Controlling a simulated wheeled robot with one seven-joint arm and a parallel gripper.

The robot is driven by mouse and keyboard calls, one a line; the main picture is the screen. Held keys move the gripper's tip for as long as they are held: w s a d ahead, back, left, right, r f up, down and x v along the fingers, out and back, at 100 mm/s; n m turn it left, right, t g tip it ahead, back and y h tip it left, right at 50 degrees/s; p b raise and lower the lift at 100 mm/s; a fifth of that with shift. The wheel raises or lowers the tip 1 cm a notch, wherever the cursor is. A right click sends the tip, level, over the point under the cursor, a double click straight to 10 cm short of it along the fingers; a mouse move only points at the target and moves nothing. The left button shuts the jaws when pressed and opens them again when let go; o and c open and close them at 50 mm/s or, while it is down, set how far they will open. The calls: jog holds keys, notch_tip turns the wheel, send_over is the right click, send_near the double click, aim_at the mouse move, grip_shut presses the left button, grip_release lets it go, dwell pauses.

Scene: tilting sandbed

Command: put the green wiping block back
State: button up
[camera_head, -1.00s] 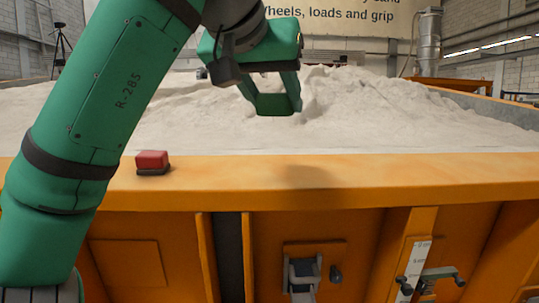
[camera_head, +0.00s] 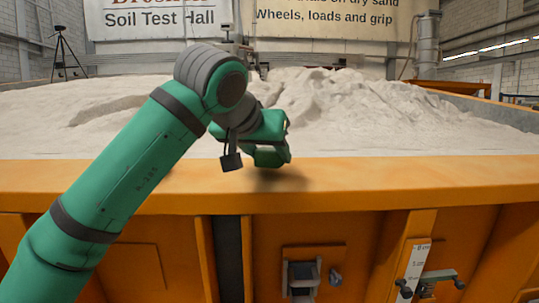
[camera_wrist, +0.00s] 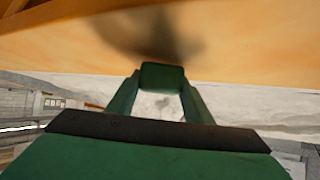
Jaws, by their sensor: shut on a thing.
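The green wiping block (camera_head: 270,158) is held between the fingers of my gripper (camera_head: 268,149), low over the orange front ledge (camera_head: 400,180) of the sandbed. A dark shadow lies on the ledge below it, so the block looks a little above the surface; contact cannot be told for sure. In the wrist view the block (camera_wrist: 162,76) sits between the two green fingers of my gripper (camera_wrist: 162,82), with the orange ledge and shadow beyond. No marked resting place for the block shows in these frames.
Pale sand (camera_head: 350,110) fills the bed behind the ledge, heaped at centre right. A clamp handle (camera_head: 430,285) and a latch (camera_head: 302,275) are on the front wall. The ledge right of my gripper is clear. My arm covers part of the left ledge.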

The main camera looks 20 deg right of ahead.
jog(key=shift+f, duration=0.35)
jog(key=o, duration=1.3)
jog(key=shift+r, duration=0.1)
jog(key=shift+r, duration=0.25)
jog(key=v, duration=1.2)
jog(key=shift+f, duration=0.1)
